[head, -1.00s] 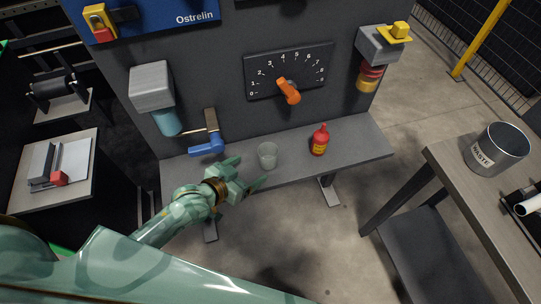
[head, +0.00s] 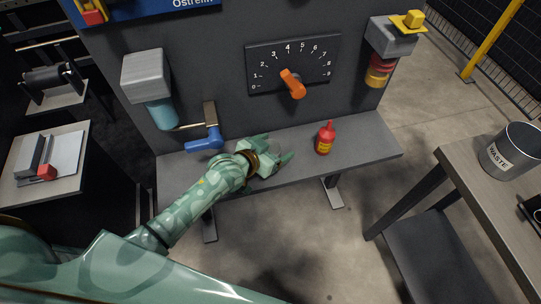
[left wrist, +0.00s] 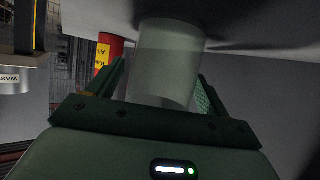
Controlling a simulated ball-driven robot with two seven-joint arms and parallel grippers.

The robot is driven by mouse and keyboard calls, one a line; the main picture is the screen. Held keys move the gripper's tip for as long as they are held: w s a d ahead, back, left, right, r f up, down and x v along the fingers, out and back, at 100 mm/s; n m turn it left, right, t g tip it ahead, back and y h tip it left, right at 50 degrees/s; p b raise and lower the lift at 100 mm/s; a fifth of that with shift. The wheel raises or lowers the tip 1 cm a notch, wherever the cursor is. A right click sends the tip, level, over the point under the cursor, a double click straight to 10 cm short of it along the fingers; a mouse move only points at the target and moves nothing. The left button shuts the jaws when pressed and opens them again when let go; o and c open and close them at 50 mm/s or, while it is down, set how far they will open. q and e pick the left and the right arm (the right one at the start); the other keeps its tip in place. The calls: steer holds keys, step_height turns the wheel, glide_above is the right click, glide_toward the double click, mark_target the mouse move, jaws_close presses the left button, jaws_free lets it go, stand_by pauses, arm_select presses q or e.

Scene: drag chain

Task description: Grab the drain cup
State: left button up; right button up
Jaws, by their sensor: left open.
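The drain cup, a clear frosted cup (left wrist: 168,62), shows in the left wrist view between the two fingers of my left gripper (left wrist: 160,90). The fingers stand apart on either side of it, and I see a gap at the sides. In the head view my left gripper (head: 279,150) is open at the shelf, and its hand and fingers hide most or all of the cup. My right gripper is not in view.
A red bottle (head: 325,138) stands on the grey shelf (head: 365,142) to the right of my left gripper. A blue-handled brush (head: 207,139) is on the left. A dial with an orange lever (head: 292,84) is above. A waste bin (head: 510,150) stands on the right table.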

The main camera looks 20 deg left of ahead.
arm_select(q)
steer(key=c, duration=1.1)
steer(key=shift+o, duration=0.2)
steer(key=shift+r, duration=0.1)
